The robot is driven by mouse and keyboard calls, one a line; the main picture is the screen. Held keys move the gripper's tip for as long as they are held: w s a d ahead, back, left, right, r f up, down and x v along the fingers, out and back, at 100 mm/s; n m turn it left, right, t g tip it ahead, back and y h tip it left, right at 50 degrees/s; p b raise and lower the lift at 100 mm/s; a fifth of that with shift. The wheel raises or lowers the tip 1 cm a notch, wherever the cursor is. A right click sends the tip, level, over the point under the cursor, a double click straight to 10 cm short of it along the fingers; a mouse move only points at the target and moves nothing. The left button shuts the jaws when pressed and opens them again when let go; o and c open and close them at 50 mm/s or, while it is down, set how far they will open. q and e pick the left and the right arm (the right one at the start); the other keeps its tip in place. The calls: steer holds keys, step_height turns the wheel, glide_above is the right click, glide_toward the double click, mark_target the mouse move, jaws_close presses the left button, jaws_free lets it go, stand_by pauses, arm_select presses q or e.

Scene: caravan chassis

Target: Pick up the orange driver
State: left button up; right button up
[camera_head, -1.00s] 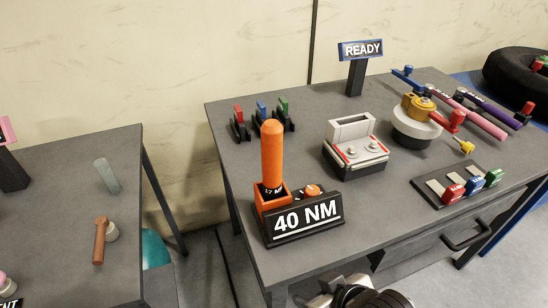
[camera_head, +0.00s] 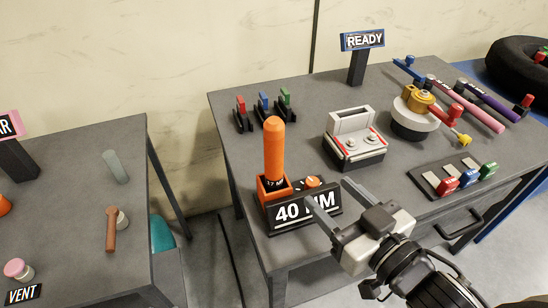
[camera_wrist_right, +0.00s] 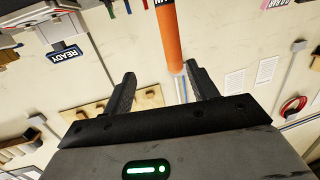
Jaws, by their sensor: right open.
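The orange driver (camera_head: 274,150) stands upright in an orange holder (camera_head: 272,187) on the dark table, beside a black "40 NM" sign (camera_head: 290,211). My right gripper (camera_head: 328,192) is open and empty, in front of the sign and to the right of the driver. In the right wrist view, the driver (camera_wrist_right: 169,42) appears beyond and above the open fingers (camera_wrist_right: 160,72), nearer the right one, with a gap. My left gripper is out of view.
A grey box with dials (camera_head: 355,145) stands right of the driver. Behind are small red, blue and green clips (camera_head: 263,108) and a "READY" sign (camera_head: 362,40). A yellow-topped round device (camera_head: 415,118) and coloured blocks (camera_head: 458,181) lie right. A second table (camera_head: 75,190) stands left.

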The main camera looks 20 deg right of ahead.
steer(key=r+y, duration=0.1)
steer(key=r, duration=0.1)
steer(key=b, duration=0.5)
glide_toward(280, 147)
steer(key=x, duration=0.4)
steer(key=shift+w+a+r+n+t+p, duration=0.15)
steer(key=shift+w+n+p, duration=0.1)
steer(key=shift+w, duration=0.2)
steer(key=shift+w+a+r+n+t+p, duration=0.15)
steer(key=shift+w+a+p, duration=0.1)
steer(key=shift+w, duration=0.2)
steer(key=x, duration=0.3)
steer(key=f+p+x, duration=0.1)
steer(key=x, duration=0.1)
steer(key=shift+w, duration=0.1)
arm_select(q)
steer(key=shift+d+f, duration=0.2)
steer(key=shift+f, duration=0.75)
arm_select(e)
steer(key=shift+w, duration=0.35)
steer(key=shift+c, duration=0.2)
steer(key=c, duration=1)
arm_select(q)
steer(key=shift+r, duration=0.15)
arm_select(e)
steer(key=shift+r, duration=0.1)
jaws_close()
